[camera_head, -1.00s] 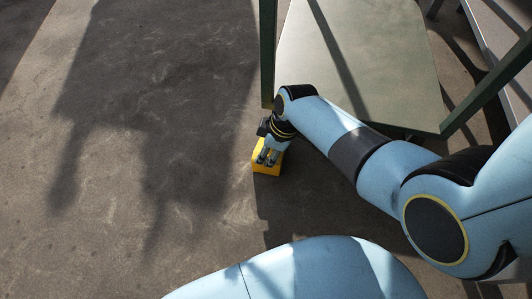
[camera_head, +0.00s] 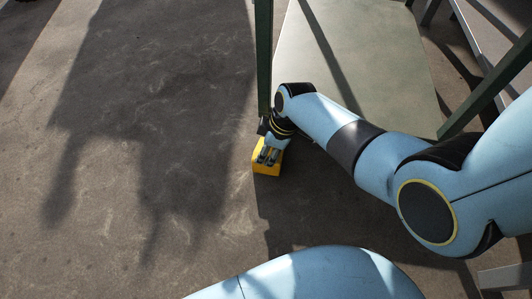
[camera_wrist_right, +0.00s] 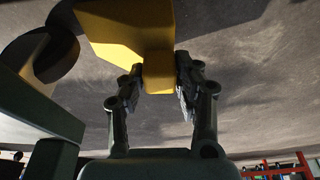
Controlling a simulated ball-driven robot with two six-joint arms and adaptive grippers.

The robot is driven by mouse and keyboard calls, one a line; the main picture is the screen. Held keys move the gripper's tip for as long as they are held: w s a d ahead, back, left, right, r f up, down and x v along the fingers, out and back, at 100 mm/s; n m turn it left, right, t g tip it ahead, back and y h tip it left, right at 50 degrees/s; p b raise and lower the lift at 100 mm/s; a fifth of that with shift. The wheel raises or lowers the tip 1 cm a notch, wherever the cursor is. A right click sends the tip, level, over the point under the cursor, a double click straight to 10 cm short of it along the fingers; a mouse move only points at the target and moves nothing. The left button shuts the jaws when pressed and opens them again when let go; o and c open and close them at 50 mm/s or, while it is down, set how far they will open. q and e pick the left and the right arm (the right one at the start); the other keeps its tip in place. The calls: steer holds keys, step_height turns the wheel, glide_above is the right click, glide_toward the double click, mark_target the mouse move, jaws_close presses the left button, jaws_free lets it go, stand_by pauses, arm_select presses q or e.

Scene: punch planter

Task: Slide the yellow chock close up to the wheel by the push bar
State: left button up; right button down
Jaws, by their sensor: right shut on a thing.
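The yellow chock (camera_head: 266,169) sits on the floor just below the foot of a dark green post of the cart in the head view. My right gripper (camera_head: 268,155) is shut on it from above. In the right wrist view the fingers (camera_wrist_right: 161,73) grip a narrow yellow block on the chock (camera_wrist_right: 120,38). A dark round wheel (camera_wrist_right: 52,55) is close to the left of the chock there; I cannot tell whether they touch. The wheel is hidden in the head view. My left gripper is not in view.
The cart's grey-green deck (camera_head: 365,60) lies behind my right arm, with the green post (camera_head: 264,60) at its left corner. Another green bar (camera_head: 485,85) slants at the right, near a grey frame. The floor (camera_head: 120,190) at the left is clear and carries shadows.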

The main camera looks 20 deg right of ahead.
steer(key=shift+w+d, duration=0.15)
steer(key=shift+w, duration=0.15)
steer(key=shift+w+d, duration=0.2)
steer(key=shift+w, duration=0.1)
steer(key=shift+w+d, duration=0.1)
steer(key=shift+w, duration=0.1)
steer(key=c, duration=0.9)
jaws_free()
steer(key=shift+s, duration=0.1)
steer(key=v, duration=1.2)
steer(key=shift+d, duration=0.1)
